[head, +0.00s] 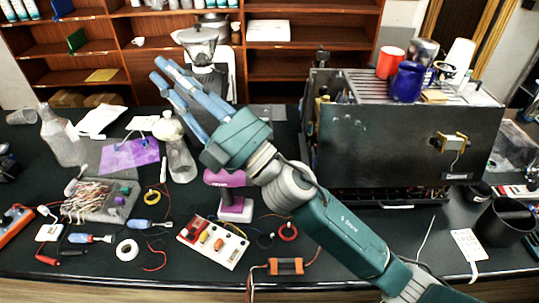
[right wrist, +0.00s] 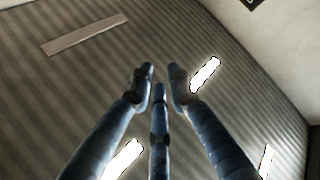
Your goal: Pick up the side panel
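The brewer is a large dark metal box at the right of the bench in the head view. A dark flat side panel (head: 385,150) stands upright on its near face, with a brass-coloured handle (head: 449,142) near its right end. My right gripper (head: 165,80) is raised over the bench, left of the brewer and well apart from the panel. Its fingers are spread and point up and to the left, with nothing between them. In the right wrist view the fingers (right wrist: 160,80) point at the ceiling. My left gripper is not in view.
A red cup (head: 390,62), a blue jar (head: 407,82) and other items stand on the brewer's top. A purple drill-like tool (head: 235,207), a parts board (head: 213,243) and an orange-black item (head: 286,266) lie in front. A black cup (head: 507,222) stands at right.

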